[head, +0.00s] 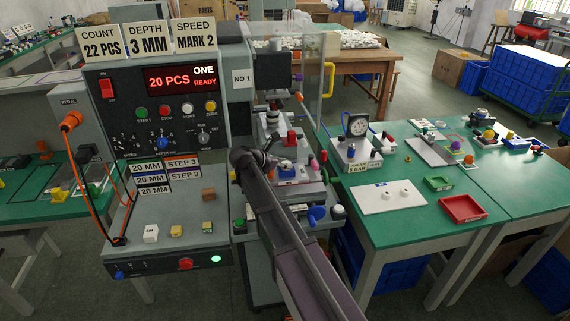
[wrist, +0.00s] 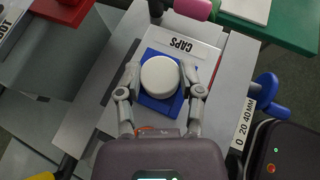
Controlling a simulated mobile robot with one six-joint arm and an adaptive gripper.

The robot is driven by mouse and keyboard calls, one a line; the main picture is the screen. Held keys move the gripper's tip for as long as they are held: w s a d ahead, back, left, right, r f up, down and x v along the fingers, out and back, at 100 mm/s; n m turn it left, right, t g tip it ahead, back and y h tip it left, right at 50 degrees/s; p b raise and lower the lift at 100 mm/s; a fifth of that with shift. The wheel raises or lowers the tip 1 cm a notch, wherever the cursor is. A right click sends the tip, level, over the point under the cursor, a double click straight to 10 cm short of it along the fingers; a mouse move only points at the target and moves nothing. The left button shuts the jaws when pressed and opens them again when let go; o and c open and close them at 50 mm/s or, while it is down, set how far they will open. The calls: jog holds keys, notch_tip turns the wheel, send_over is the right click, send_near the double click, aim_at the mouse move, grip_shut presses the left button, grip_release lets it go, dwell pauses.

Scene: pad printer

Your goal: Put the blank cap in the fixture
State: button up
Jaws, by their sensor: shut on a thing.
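The blank cap (wrist: 160,77) is a white round disc, held between the two fingers of my gripper (wrist: 160,74) in the wrist view. My gripper is shut on its sides. The cap lies over the blue square fixture (wrist: 150,106), whose edges show around it. I cannot tell whether the cap touches the fixture. In the head view the blue fixture (head: 287,173) shows on the printer beside my arm; my gripper is not clear there.
The pad printer (head: 120,95) stands at left with its lit panel. A blue knob (wrist: 266,88) sticks up right of the fixture.

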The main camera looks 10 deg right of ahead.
jog(key=shift+f, duration=0.2)
dwell(0.6)
jog(key=o, duration=0.9)
jog(key=shift+r, duration=0.15)
jog(key=shift+r+p, duration=2.85)
jog(key=shift+r, duration=0.05)
